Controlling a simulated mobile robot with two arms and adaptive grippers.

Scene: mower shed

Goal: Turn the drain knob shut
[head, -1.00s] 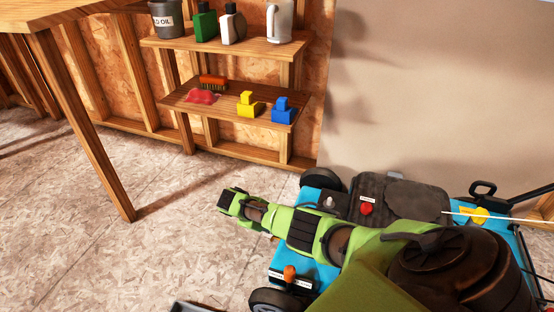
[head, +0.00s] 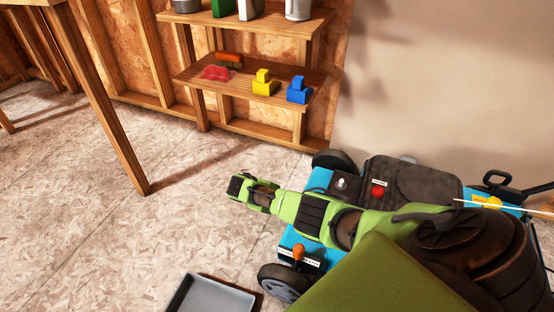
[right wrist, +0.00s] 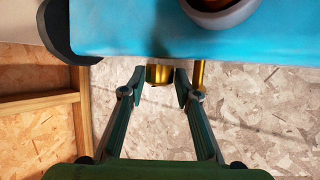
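A brass knob-like fitting (right wrist: 160,73), apparently the drain knob, shows below the edge of the blue mower deck (right wrist: 130,30) in the right wrist view. My right gripper (right wrist: 161,84) is open, with one finger on each side of this fitting. I cannot tell whether the fingers touch it. In the head view my right arm reaches over the blue mower (head: 290,238), and its fingers cannot be made out there. An orange knob (head: 298,252) stands by labels on the mower's near corner. My left gripper is not in view.
A brass rod (right wrist: 199,74) hangs just right of the right finger. A grey tray (head: 212,298) lies on the floor near the mower. A wooden shelf (head: 250,78) holds a brush, yellow and blue blocks and a red cloth.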

